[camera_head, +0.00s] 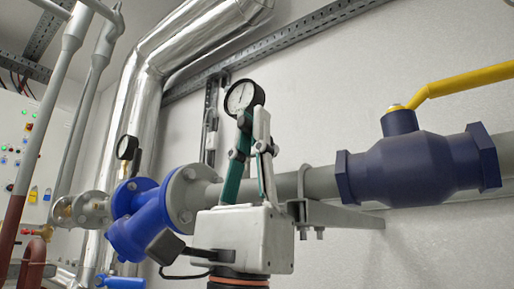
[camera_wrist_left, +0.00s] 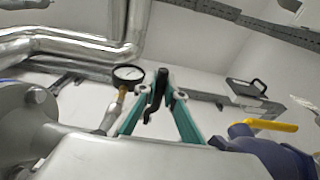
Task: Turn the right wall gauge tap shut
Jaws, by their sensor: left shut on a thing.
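The right wall gauge (camera_head: 240,97) is a round white dial with a black rim above the grey pipe. It also shows in the left wrist view (camera_wrist_left: 128,74), on a brass fitting (camera_wrist_left: 124,92). My left gripper (camera_head: 252,118) points up from below, just under and beside this gauge, its teal fingers close together at the tips. In the left wrist view the fingertips (camera_wrist_left: 160,84) close around a dark narrow piece, apparently the gauge tap's handle (camera_wrist_left: 155,103). The fingers hide most of the tap in the head view. My right gripper is in neither view.
A grey pipe (camera_head: 325,183) runs behind my left gripper. A blue valve (camera_head: 417,166) with a yellow lever (camera_head: 465,80) stands at right. A blue flanged fitting (camera_head: 135,215) and another gauge (camera_head: 127,147) stand at left.

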